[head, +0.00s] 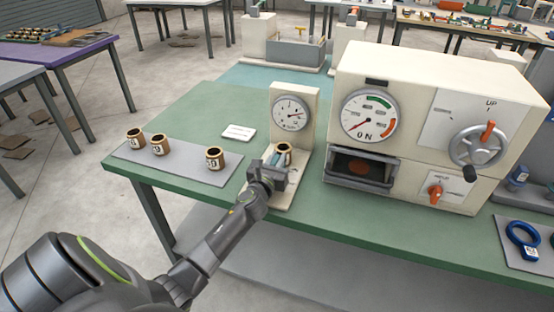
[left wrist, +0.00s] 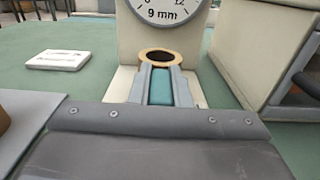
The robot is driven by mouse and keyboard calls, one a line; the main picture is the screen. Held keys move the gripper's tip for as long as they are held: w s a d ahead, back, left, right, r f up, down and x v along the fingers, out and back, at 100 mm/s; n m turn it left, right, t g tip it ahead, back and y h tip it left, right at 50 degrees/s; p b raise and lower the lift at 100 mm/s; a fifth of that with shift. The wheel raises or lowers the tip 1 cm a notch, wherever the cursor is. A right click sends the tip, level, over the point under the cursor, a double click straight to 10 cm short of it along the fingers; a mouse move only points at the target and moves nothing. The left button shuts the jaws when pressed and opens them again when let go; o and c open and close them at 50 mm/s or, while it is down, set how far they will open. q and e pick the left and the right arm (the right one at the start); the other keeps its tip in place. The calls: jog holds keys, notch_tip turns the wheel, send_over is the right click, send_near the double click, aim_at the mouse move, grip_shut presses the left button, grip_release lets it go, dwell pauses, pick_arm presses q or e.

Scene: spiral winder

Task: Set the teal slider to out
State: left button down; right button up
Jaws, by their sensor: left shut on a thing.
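My left gripper (head: 275,165) is at the foot of the cream gauge stand (head: 310,110) on the green table. In the left wrist view its two grey fingers (left wrist: 160,88) are shut on a teal block, the teal slider (left wrist: 160,92), one finger on each side. The slider is mostly hidden by the gripper in the head view. A brass-rimmed sleeve (left wrist: 160,56) stands just beyond the slider, in front of the dial (left wrist: 168,8) marked 9 mm; the sleeve also shows in the head view (head: 284,149). My right gripper is not in view.
Several numbered sleeves (head: 215,158) stand on a grey mat (head: 185,169) at the left. A white card (head: 239,132) lies behind it. A large cream machine (head: 440,90) with a dial, handwheel and orange knob stands close at the right. A blue ring tool (head: 522,238) lies at the far right.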

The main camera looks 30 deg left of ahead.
pick_arm(q)
jog(key=shift+s, duration=0.1)
jog(key=shift+s+d+p, duration=0.1)
jog(key=shift+s+p, duration=0.25)
jog(key=p+v, duration=0.1)
jog(key=v, duration=0.4)
jog(key=shift+s+p, duration=0.15)
jog(key=shift+p, duration=0.15)
jog(key=shift+f, duration=0.2)
jog(key=c, duration=1.6)
grip_release()
jog(key=shift+c, duration=0.2)
jog(key=shift+o, duration=1.4)
jog(key=shift+s+r, duration=0.1)
jog(key=shift+r, duration=0.1)
jog(key=b+v, duration=0.1)
jog(key=v, duration=1.6)
jog(key=shift+s, duration=0.2)
